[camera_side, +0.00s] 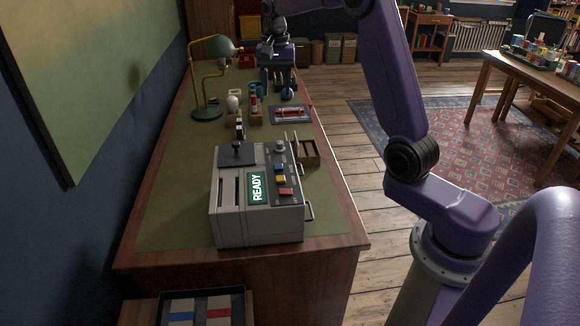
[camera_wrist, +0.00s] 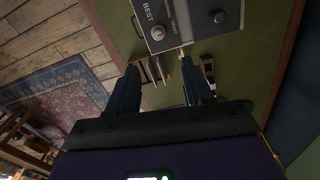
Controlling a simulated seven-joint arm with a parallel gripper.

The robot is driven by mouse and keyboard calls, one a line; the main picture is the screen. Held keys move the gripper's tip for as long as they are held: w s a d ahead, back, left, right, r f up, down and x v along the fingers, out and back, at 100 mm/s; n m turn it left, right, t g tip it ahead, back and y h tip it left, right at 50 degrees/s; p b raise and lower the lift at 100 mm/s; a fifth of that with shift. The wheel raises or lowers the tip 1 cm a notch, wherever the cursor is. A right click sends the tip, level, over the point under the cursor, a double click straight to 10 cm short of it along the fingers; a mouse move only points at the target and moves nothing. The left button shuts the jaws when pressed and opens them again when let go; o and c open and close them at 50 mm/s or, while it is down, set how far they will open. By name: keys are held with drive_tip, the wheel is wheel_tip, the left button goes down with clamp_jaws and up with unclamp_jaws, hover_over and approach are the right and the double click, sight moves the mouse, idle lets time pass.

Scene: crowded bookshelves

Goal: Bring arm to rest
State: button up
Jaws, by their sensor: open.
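My gripper (camera_side: 278,78) hangs over the far part of the desk in the side view, pointing down. In the wrist view its two dark fingers stand apart with nothing held between them, so my gripper (camera_wrist: 160,75) is open and empty. The green-topped desk (camera_side: 165,215) runs lengthwise under it. A grey machine (camera_side: 230,222) with a lit green READY sign stands at the near end, well apart from my gripper. In the wrist view a grey panel (camera_wrist: 187,22) with lettering and knobs lies beyond the fingertips.
A green-shaded brass lamp (camera_side: 208,113) stands left of my gripper. Small items, including a white bulb-like object (camera_side: 233,103) and a dark tray with red parts (camera_side: 291,115), sit nearby. A small wooden box (camera_side: 309,153) stands beside the machine. Open floor with a rug (camera_side: 455,125) lies right.

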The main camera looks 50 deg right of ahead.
drive_tip(key=s+a+n, duration=1.1)
drive_tip(key=s+a, duration=0.3)
drive_tip(key=a, duration=0.4)
drive_tip(key=s+f+n, duration=0.2)
drive_tip(key=s+n, duration=0.4)
drive_tip(key=s, duration=0.5)
drive_tip(key=s+f+n, duration=0.3)
drive_tip(key=s+n, duration=0.3)
drive_tip(key=s, duration=0.6)
drive_tip(key=shift+d, duration=0.15)
